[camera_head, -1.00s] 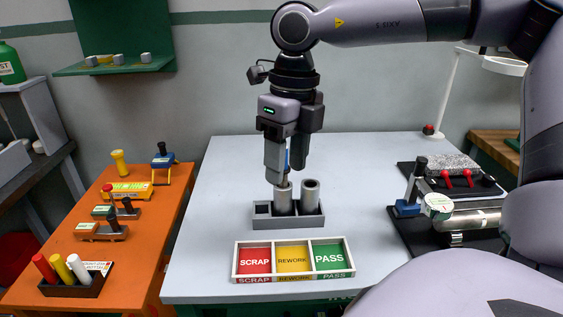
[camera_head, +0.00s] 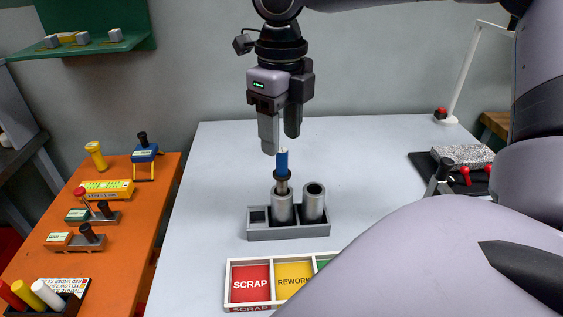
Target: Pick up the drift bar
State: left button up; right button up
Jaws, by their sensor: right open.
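The drift bar (camera_head: 282,162) has a blue handle with a pale top and a dark collar. It stands upright with its lower end inside the left grey pipe (camera_head: 283,208). That pipe stands in a grey rack (camera_head: 288,232) on the pale table. My right gripper (camera_head: 281,142) points down just above the bar, fingers apart and empty. The handle's top is close to the fingertip level; whether they touch is not clear. My left gripper is not in view.
A second pipe (camera_head: 314,203) stands in the rack right beside the first. A sorting tray (camera_head: 228,285) lies in front, partly hidden by my arm. Gauges and markers sit on the orange bench (camera_head: 127,213) at left. The table behind the rack is clear.

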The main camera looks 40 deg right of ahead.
aim_at(282, 150)
jog(key=shift+w+d+f+p, duration=0.15)
jog(key=shift+d+f+p, duration=0.1)
jog(key=shift+f, duration=1.1)
jog(key=shift+w+d+f+p, duration=0.1)
jog(key=shift+f+p, duration=0.15)
jog(key=shift+f, duration=1.1)
jog(key=shift+c, duration=0.3)
grip_shut()
